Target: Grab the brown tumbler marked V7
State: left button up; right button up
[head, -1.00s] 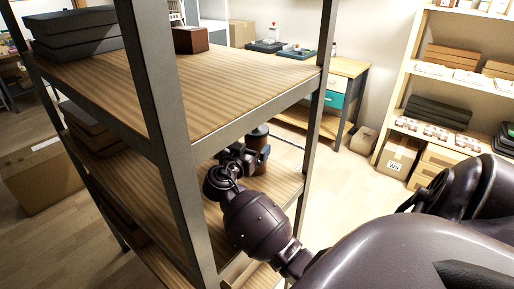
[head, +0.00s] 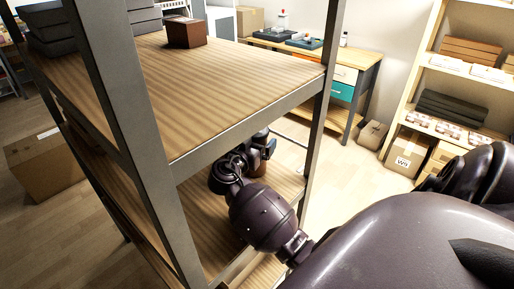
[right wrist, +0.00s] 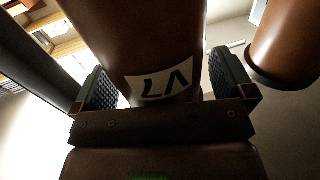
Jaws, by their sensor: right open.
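The brown tumbler marked V7 (right wrist: 160,45) fills the middle of the right wrist view, its white label upside down. It stands between the two dark ridged pads of my right gripper (right wrist: 162,88), which is open around it. I cannot tell whether either pad touches it. In the head view my right gripper (head: 263,143) is over the middle shelf board, and part of a brown tumbler shows just below it; its label is hidden there. My left gripper is not in view.
A second brown cylinder (right wrist: 288,42) stands close by at the right of the right wrist view. The upper shelf board (head: 215,85) with a brown box (head: 187,33) lies above my arm. A metal shelf post (head: 319,120) stands just right of the gripper.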

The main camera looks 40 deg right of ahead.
jog(key=shift+a, duration=0.15)
jog(key=shift+c, duration=0.3)
jog(key=c, duration=1)
jog(key=shift+r, duration=0.1)
jog(key=shift+c, duration=0.2)
